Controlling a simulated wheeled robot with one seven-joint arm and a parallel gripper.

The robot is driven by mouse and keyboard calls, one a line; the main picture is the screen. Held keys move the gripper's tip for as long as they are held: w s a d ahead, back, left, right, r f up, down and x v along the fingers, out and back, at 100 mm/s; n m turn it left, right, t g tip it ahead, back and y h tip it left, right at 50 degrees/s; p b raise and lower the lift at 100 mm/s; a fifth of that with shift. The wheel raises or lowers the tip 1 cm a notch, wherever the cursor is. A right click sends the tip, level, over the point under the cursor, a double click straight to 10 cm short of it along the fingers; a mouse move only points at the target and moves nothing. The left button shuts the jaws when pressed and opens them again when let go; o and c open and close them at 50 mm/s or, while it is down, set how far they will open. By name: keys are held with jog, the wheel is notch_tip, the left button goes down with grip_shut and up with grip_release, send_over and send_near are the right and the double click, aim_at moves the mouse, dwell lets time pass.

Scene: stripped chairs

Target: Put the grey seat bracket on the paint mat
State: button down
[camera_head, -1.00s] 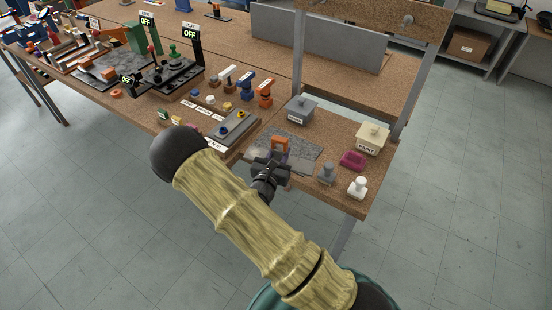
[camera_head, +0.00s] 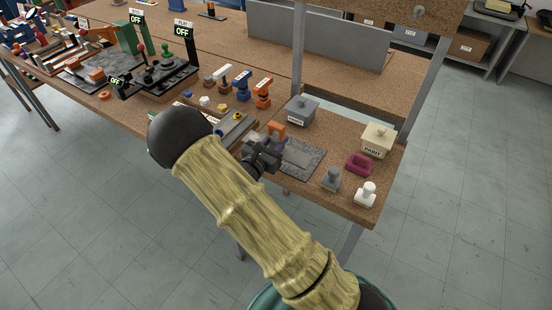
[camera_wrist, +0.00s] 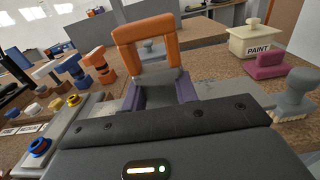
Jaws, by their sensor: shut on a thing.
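My gripper (camera_head: 270,146) is low over the near table, at the left edge of a speckled dark grey mat (camera_head: 305,157), which seems to be the paint mat. In the wrist view its purple-grey jaws (camera_wrist: 162,97) are shut on an upright orange arch-shaped piece (camera_wrist: 152,32). The orange piece (camera_head: 276,130) also shows just beyond my gripper in the head view. Its lower part looks grey and is partly hidden by the jaws and my wrist. I cannot tell if this is the seat bracket, and I cannot make out another grey bracket for certain.
A cream PAINT box (camera_head: 377,138), a maroon block (camera_head: 359,163), a grey-handled brush (camera_head: 331,178) and a white-knobbed piece (camera_head: 366,193) stand right of the mat. A grey lidded box (camera_head: 302,110) stands behind. Several coloured upright pieces (camera_head: 243,88) stand at left.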

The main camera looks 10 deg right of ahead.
jog(key=shift+w+f, duration=0.15)
jog(key=shift+f, duration=1.3)
jog(key=shift+f+p, duration=0.3)
jog(key=shift+f, duration=1.8)
jog(key=shift+f, duration=0.15)
jog(key=c, duration=1.1)
grip_release()
jog(key=shift+a, duration=0.1)
